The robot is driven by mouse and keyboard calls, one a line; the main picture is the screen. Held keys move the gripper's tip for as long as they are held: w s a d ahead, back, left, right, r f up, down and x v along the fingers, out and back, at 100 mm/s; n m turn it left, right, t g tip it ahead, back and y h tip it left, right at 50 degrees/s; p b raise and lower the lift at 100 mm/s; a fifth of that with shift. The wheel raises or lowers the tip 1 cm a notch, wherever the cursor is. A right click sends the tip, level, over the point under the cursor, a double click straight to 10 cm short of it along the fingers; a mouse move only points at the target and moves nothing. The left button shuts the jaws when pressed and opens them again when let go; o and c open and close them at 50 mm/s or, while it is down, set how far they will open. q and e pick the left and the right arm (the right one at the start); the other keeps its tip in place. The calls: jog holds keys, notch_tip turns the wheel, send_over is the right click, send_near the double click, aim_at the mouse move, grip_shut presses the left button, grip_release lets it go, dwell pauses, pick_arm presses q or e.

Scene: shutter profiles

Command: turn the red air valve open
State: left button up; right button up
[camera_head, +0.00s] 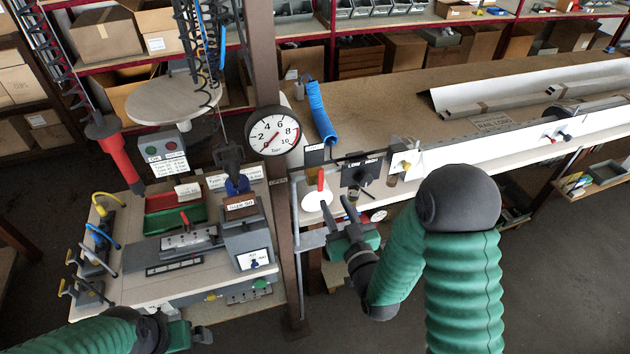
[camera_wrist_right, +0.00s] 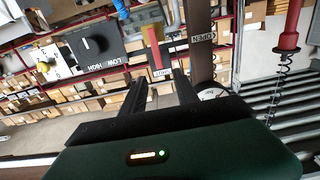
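The fingers (camera_wrist_right: 160,92) also show apart in the wrist view. Contact with the lever is not visible. My left gripper (camera_head: 200,335) is low at the bottom left, its fingers unclear.
A pressure gauge (camera_head: 273,130) is on the brown post (camera_head: 265,60); an OPEN sign (camera_wrist_right: 203,38) is there too. A LOW/HIGH switch box (camera_head: 362,172) sits right of the valve. A blue coiled hose (camera_head: 320,112) lies behind. A tool-covered bench (camera_head: 135,285) stands left.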

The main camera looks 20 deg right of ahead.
aim_at(321, 173)
pick_arm(q)
jog(key=s+b+x, duration=0.1)
jog(key=b+x, duration=0.3)
jog(key=x, duration=0.2)
pick_arm(e)
jog(key=w+p, duration=0.5)
jog(key=w, duration=0.7)
jog(key=shift+w+r, duration=0.15)
jog(key=shift+w, duration=0.1)
pick_arm(q)
jog(key=v, duration=0.5)
jog(key=shift+w+d+r, duration=0.15)
jog(key=shift+w+r, duration=0.05)
pick_arm(e)
jog(key=shift+s, duration=0.1)
jog(key=shift+c, duration=0.2)
grip_shut()
pick_arm(q)
jog(key=shift+w, duration=0.1)
